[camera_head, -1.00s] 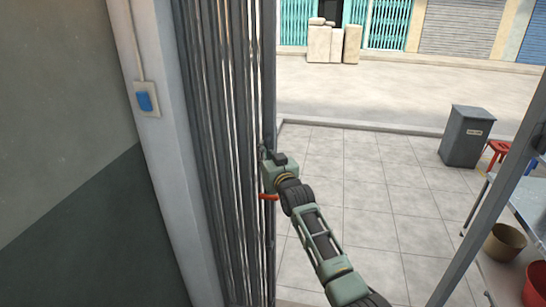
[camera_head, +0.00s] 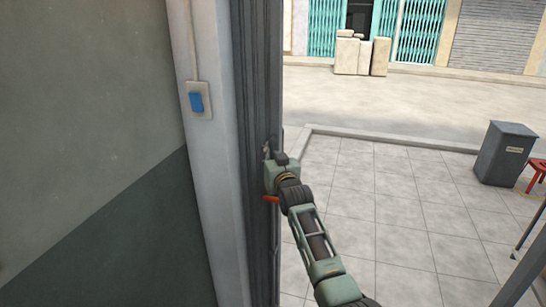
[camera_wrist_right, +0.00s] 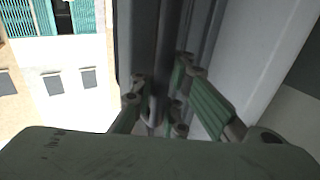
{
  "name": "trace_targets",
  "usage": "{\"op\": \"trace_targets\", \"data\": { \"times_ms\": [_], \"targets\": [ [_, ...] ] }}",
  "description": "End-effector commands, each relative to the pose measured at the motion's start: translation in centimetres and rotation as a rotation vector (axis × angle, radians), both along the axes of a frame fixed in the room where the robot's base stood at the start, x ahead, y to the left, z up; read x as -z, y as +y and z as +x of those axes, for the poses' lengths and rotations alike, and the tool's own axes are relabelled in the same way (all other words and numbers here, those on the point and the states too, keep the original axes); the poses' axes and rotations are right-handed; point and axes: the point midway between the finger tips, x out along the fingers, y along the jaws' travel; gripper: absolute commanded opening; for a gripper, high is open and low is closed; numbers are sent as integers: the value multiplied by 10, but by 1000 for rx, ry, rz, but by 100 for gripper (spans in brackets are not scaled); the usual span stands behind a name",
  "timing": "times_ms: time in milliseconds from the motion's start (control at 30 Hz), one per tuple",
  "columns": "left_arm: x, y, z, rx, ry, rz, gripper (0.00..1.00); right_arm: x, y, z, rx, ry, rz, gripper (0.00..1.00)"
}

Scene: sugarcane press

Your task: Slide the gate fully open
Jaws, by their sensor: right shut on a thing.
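The dark folding metal gate (camera_head: 260,95) is bunched into a narrow stack beside the grey post at the left of the doorway. My right gripper (camera_head: 268,150) is at the gate's leading edge, at about mid-height in the head view. In the right wrist view, the fingers of my right gripper (camera_wrist_right: 155,105) close around a dark upright bar of the gate (camera_wrist_right: 160,60). An orange-red piece (camera_head: 271,199) shows just below the gripper. The exact contact is partly hidden by the gripper body. My left gripper is not in view.
A grey post (camera_head: 205,150) and a wall with a blue switch (camera_head: 197,102) stand left of the gate. The doorway opens onto a clear tiled floor (camera_head: 380,210). A grey bin (camera_head: 505,153) and a red stool (camera_head: 538,170) stand at the right.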

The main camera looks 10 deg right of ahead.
Motion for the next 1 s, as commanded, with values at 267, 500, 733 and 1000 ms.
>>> {"op": "trace_targets", "data": {
  "times_ms": [267, 500, 733, 1000],
  "targets": [
    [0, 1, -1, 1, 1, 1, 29, 13, 14, -2, -18, 23, 6, 19],
    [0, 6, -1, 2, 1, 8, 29, 10, 14, -2, -18, 18, 5, 20],
    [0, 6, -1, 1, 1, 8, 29, 7, 13, -1, -16, 13, 6, 20],
    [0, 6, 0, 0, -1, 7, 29, 6, 12, -11, -16, 9, 5, 20]
  ]
}}
